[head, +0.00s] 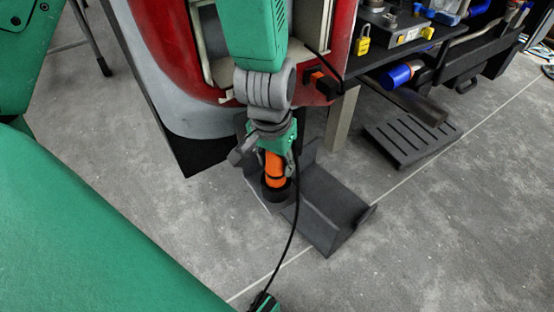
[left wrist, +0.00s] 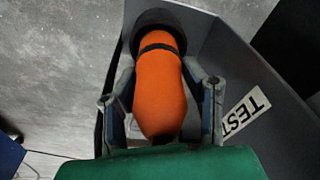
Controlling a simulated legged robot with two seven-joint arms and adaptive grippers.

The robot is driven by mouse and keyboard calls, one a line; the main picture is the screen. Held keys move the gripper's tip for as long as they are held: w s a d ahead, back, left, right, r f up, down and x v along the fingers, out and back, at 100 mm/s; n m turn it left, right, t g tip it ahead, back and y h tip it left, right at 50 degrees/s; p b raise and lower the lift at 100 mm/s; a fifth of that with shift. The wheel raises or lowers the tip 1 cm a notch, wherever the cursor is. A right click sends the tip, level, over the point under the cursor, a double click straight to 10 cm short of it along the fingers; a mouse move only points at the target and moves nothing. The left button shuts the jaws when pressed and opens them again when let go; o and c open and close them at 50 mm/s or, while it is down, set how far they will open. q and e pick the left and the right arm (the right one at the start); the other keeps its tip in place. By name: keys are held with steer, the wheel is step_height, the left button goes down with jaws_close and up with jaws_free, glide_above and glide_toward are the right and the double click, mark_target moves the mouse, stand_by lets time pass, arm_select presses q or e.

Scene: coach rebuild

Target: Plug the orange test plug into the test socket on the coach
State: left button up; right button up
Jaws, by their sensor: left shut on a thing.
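The orange test plug (head: 274,165), with a black band and a wide black end, points down in the head view. My left gripper (head: 265,152) is shut on it; its fingers stand on either side of the orange body (left wrist: 160,90) in the left wrist view. The black end (left wrist: 158,22) is over or inside a dark grey angled holder (head: 330,205); I cannot tell whether they touch. The holder carries a TEST label (left wrist: 245,112) in the left wrist view. An orange and black fitting (head: 323,84) is on the red coach (head: 172,55); I cannot tell whether it is the socket.
A thin black cable (head: 291,235) hangs beside the plug towards a small green and black thing (head: 264,302) at the bottom edge. A dark rack (head: 400,62) with a blue cylinder (head: 402,74) is at right, above a slatted step (head: 412,140). The floor at lower right is clear.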

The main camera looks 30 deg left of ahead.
arm_select(q)
steer(key=shift+f+b, duration=0.55)
steer(key=shift+f, duration=0.55)
stand_by(0.4)
steer(key=shift+r+p, duration=0.15)
steer(key=shift+p, duration=0.4)
stand_by(0.6)
steer(key=shift+p, duration=0.35)
stand_by(0.7)
